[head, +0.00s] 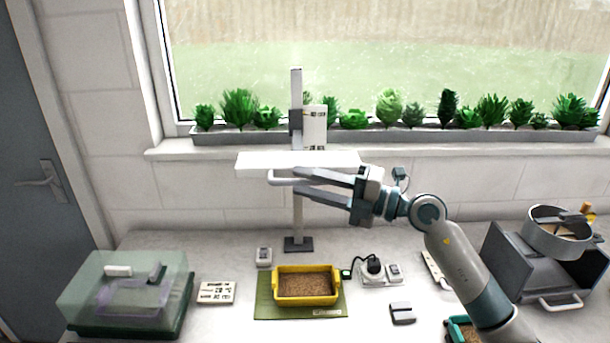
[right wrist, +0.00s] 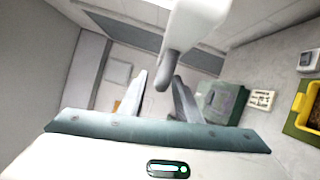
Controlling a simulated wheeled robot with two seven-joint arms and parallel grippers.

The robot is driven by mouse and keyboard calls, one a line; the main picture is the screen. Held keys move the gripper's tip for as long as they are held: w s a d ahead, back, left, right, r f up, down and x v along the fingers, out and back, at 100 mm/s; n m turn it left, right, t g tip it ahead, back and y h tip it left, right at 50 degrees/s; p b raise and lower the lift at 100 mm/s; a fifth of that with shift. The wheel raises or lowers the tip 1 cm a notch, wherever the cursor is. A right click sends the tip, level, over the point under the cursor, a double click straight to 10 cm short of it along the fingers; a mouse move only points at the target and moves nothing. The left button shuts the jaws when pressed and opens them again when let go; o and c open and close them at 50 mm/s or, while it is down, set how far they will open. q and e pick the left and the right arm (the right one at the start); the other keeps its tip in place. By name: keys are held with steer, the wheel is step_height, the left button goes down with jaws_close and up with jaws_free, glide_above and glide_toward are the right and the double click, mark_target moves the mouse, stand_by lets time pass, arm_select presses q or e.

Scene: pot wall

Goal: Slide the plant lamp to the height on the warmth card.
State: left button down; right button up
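The plant lamp (head: 262,163) is a wide white panel on an upright post with a dark foot (head: 299,244). A grey clamp (head: 296,122) sits higher on the post beside a pale marked plate (head: 315,127). A light handle (head: 281,181) hangs below the panel. My right gripper (head: 297,181) is open at the handle, one finger above and one below. In the right wrist view the grey handle end (right wrist: 168,80) lies between the parted fingers (right wrist: 160,90). A printed card (head: 216,292) lies on the counter; its marks are too small to read. My left gripper is not in view.
A yellow soil tray (head: 335,285) stands on a green mat (head: 263,306) below the lamp. A clear-lidded green box (head: 125,290) is at left. A plug and socket (head: 374,268) lie right of the tray. A grey bin with a sieve (head: 556,232) is at right. Plants line the sill.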

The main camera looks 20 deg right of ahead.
steer(key=shift+w+a, duration=0.25)
jaws_close()
step_height(320, 180, down, 11)
steer(key=b, duration=0.4)
jaws_free()
steer(key=shift+r, duration=0.15)
